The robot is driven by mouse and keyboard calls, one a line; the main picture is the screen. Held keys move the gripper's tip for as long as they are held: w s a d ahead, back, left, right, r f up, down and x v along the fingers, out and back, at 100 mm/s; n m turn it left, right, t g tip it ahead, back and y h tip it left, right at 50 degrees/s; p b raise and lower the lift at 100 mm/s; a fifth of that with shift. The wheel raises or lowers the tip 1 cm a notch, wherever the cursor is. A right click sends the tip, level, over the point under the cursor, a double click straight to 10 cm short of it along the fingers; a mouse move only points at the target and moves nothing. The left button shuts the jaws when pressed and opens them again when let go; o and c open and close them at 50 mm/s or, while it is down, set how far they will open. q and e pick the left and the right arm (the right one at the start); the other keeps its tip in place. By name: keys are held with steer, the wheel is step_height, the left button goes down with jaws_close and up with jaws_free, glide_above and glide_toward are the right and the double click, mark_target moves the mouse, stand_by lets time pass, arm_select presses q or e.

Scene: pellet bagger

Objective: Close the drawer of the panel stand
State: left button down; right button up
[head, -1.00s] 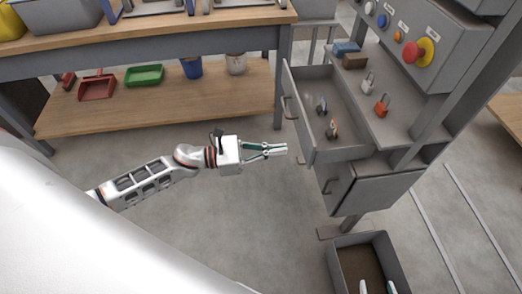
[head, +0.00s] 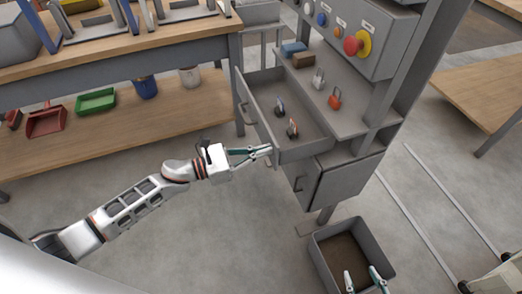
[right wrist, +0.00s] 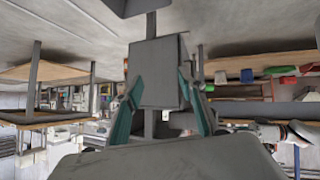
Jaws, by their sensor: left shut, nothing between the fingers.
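The drawer (head: 258,113) of the grey panel stand (head: 385,95) is pulled open toward the left. Several padlock-like items lie in and beside it, two of them (head: 292,127) inside. My left gripper (head: 269,150) is shut and empty, with its tips at the near end of the drawer front. I cannot tell whether they touch it. My right gripper (head: 365,279) shows at the bottom edge of the head view, fingers apart, over or in front of the grey bin. In the right wrist view its teal fingers (right wrist: 163,105) are spread with nothing seen held.
A grey open bin (head: 326,258) stands on the floor below the stand. A closed cabinet door (head: 345,185) is under the drawer. A workbench (head: 150,55) with a lower shelf stands at the left. The floor between bench and stand is clear.

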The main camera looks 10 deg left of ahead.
arm_select(q)
steer(key=b+x, duration=0.2)
steer(key=x, duration=0.5)
steer(key=b+x, duration=0.1)
steer(key=x, duration=0.7)
steer(key=shift+w+d+f+b, duration=0.1)
steer(key=shift+f+b, duration=0.1)
steer(key=shift+b, duration=0.15)
steer(key=shift+w+d, duration=0.3)
steer(key=shift+d, duration=0.1)
steer(key=shift+r, duration=0.2)
arm_select(e)
steer(key=shift+w+a+r, duration=0.2)
steer(key=shift+w+a, duration=0.35)
steer(key=shift+a, duration=0.25)
arm_select(q)
steer(key=shift+r, duration=0.1)
arm_select(e)
steer(key=shift+s+f, duration=0.1)
